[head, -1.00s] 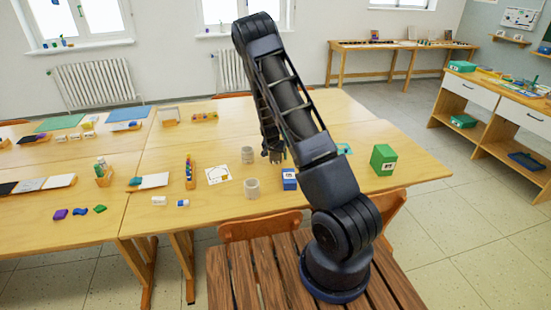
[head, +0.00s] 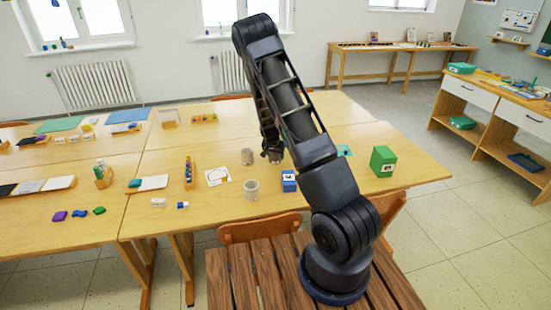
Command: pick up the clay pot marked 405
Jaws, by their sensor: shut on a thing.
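My gripper (head: 272,154) is low over the middle of the table, at the end of the dark arm. It is shut on a small greyish thing (head: 273,159), mostly hidden by the fingers; I cannot tell whether it is a clay pot. A similar pot (head: 251,189) stands nearer the front edge. No number such as 405 is readable on any of them.
A blue box (head: 289,181) stands on the table (head: 330,205) just in front of my gripper, and a green box (head: 383,161) stands farther right. A white card (head: 217,176) lies left of the pots. Wooden chairs (head: 255,228) stand at the front edge.

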